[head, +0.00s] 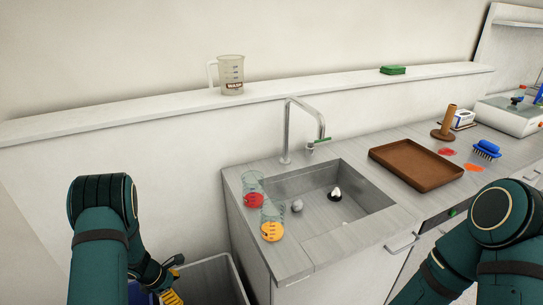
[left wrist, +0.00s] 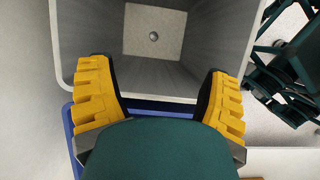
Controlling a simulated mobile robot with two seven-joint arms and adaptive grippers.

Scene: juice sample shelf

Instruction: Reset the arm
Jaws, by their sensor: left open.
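My left gripper (head: 172,282) is low at the left of the head view, beside the grey bin, and partly cut off by the frame edge. In the left wrist view its yellow fingers (left wrist: 160,85) are spread wide with nothing between them. They point over the open grey bin (left wrist: 215,25), which also shows in the head view (head: 222,272). A small round grey thing (left wrist: 153,36) lies on the bin's floor. My right arm is bent at the lower right of the head view; its gripper is out of frame.
A clear cup with red contents (head: 254,200) and one with orange-yellow contents (head: 271,231) stand left of the sink (head: 290,180). A brown tray (head: 416,163) lies right of it. A measuring jug (head: 231,76) stands on the ledge. A blue edge (left wrist: 150,106) shows beside the bin.

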